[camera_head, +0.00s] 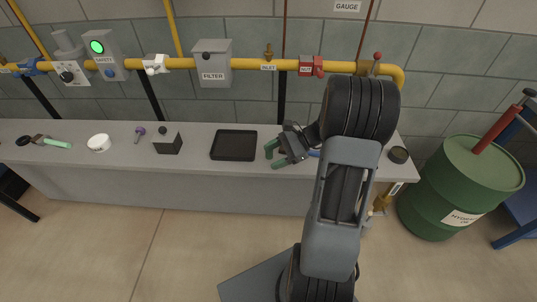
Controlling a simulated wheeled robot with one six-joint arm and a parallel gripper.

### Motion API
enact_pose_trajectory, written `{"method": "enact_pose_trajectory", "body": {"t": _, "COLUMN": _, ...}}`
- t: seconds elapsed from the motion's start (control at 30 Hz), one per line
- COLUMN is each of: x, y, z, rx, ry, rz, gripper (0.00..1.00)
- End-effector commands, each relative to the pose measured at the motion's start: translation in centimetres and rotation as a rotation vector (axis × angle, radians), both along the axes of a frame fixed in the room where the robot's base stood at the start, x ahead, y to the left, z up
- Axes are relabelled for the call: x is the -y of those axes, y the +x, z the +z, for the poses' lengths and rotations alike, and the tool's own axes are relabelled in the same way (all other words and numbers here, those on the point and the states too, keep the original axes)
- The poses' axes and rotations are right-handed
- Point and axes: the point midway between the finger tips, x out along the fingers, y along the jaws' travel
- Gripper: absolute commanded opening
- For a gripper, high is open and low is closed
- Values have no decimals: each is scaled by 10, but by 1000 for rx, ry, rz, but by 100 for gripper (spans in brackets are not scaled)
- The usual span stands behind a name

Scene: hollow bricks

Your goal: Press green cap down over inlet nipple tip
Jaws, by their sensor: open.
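The inlet nipple (268,52) is a small brass fitting standing upright on the yellow pipe, above a white INLET label (268,68). I see no cap on it that I can make out. A small dark and blue item (314,153) shows partly beside my gripper.
The yellow pipe (225,64) runs along the wall, with a grey filter box (214,65) and red valve block (310,67). A green drum (455,185) stands right.

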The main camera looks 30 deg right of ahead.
Motion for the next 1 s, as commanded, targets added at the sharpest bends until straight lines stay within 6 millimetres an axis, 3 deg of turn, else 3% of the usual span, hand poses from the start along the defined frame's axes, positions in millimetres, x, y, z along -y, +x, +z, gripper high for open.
{"method": "enact_pose_trajectory", "body": {"t": 0.03, "x": 21, "y": 6, "z": -17, "rx": -29, "ry": 96, "rz": -96, "gripper": 59}}
{"method": "enact_pose_trajectory", "body": {"t": 0.2, "x": 75, "y": 20, "z": -45, "rx": -59, "ry": 358, "rz": -339, "gripper": 59}}
{"method": "enact_pose_trajectory", "body": {"t": 0.4, "x": 110, "y": 24, "z": -64, "rx": -56, "ry": 515, "rz": -481, "gripper": 59}}
{"method": "enact_pose_trajectory", "body": {"t": 0.53, "x": 106, "y": 34, "z": -67, "rx": -54, "ry": 549, "rz": -508, "gripper": 59}}
{"method": "enact_pose_trajectory", "body": {"t": 0.8, "x": 71, "y": 64, "z": -67, "rx": -54, "ry": 551, "rz": -512, "gripper": 59}}
{"method": "enact_pose_trajectory", "body": {"t": 1.0, "x": 57, "y": 76, "z": -68, "rx": -54, "ry": 550, "rz": -514, "gripper": 59}}
